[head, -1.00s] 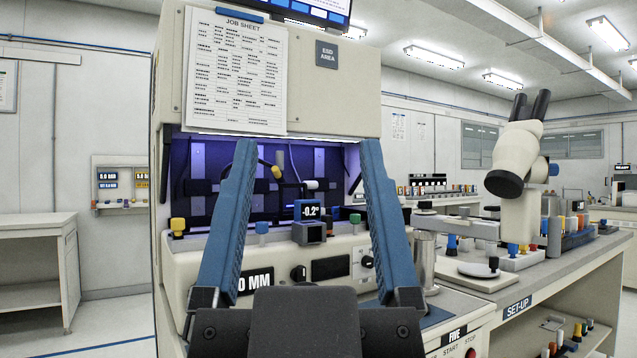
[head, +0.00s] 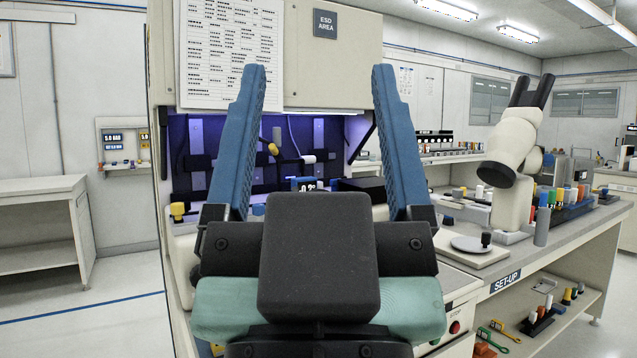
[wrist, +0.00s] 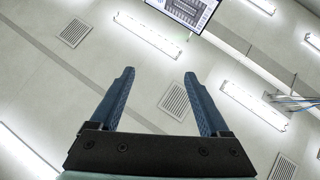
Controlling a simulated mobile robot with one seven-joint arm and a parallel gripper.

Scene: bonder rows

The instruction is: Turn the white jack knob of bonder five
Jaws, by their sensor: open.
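The bonder (head: 345,80) is the cream cabinet with a purple-lit bay. Its lower front, including any number plate, is mostly hidden by my gripper. Inside the bay a small white cylindrical piece (head: 309,159) shows between my fingers, beside a yellow-tipped piece (head: 273,149). I cannot tell whether the white piece is the jack knob. A yellow knob (head: 178,210) stands at the bonder's left front. My gripper (head: 318,70) is open and empty, its blue fingers pointing up in front of the bonder. In the wrist view the open fingers (wrist: 159,75) point at the ceiling.
A set-up bench (head: 520,258) with a microscope (head: 512,150) and a round plate (head: 478,243) stands close on the right. An empty table (head: 40,222) stands at the left. Open floor (head: 110,300) lies between it and the bonder.

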